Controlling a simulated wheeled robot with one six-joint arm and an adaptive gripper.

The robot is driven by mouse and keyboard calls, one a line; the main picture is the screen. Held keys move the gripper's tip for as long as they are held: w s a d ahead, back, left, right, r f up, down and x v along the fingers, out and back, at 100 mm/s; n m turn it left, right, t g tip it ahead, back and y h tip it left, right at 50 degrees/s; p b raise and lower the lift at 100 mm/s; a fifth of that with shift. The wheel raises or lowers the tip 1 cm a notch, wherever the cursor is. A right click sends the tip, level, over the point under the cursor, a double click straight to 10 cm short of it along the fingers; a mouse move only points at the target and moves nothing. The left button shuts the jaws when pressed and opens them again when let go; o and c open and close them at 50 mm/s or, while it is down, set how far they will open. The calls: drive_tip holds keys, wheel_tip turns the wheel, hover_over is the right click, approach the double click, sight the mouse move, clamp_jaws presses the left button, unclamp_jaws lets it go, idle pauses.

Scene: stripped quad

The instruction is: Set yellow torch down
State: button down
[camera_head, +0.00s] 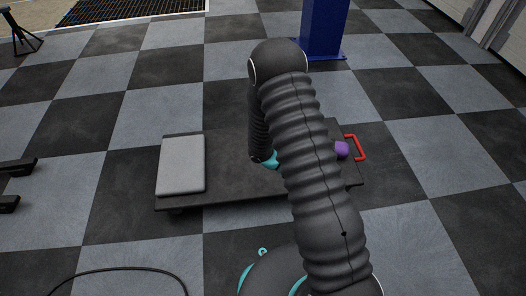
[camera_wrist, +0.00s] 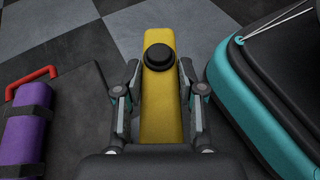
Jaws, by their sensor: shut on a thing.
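The yellow torch (camera_wrist: 162,108) lies lengthwise between the two fingers of my gripper (camera_wrist: 160,70) in the wrist view. It has a yellow body with a round black knob near its far end. The fingers are shut on its sides. In the head view my arm hides the torch and most of the gripper. I cannot tell whether the torch touches the surface below. The dark low platform (camera_head: 230,193) stands on the floor under my arm.
A flat grey case (camera_head: 181,165) lies on the platform's left end. A purple roll (camera_head: 342,149) with dark straps (camera_wrist: 22,112) is at the right, near a red handle (camera_head: 359,147). A blue post (camera_head: 324,25) stands behind. The platform's middle left looks clear.

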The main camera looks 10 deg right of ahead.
drive_tip(key=s+a+f+m+g+y, duration=0.3)
drive_tip(key=s+a+m+g+y, duration=0.35)
drive_tip(key=m+y, duration=0.45)
drive_tip(key=w+a+f+m+t+y+p, duration=0.15)
drive_tip(key=w+a+m+t+y, duration=0.4)
drive_tip(key=m+y, duration=0.65)
drive_tip(key=w+d+m+t+p, duration=0.1)
drive_tip(key=w+d+m+t, duration=0.4)
drive_tip(key=w, duration=0.3)
drive_tip(key=w+d+m+t+h, duration=0.1)
drive_tip(key=w+d+m+t, duration=0.2)
drive_tip(key=w+m+t, duration=0.35)
drive_tip(key=w+d+m+t+p, duration=0.1)
drive_tip(key=w+d+m+t, duration=0.4)
drive_tip(key=w, duration=0.4)
drive_tip(key=shift+t, duration=0.25)
drive_tip(key=w+a+f, duration=0.1)
drive_tip(key=a+f, duration=0.1)
drive_tip(key=a, duration=0.1)
drive_tip(key=w+a+f, duration=0.2)
drive_tip(key=a, duration=0.2)
drive_tip(key=w+a+f, duration=0.2)
drive_tip(key=a, duration=0.1)
drive_tip(key=shift+w+a, duration=0.1)
drive_tip(key=shift+a, duration=0.05)
drive_tip(key=shift+f+b, duration=0.3)
drive_tip(key=shift+f, duration=1.65)
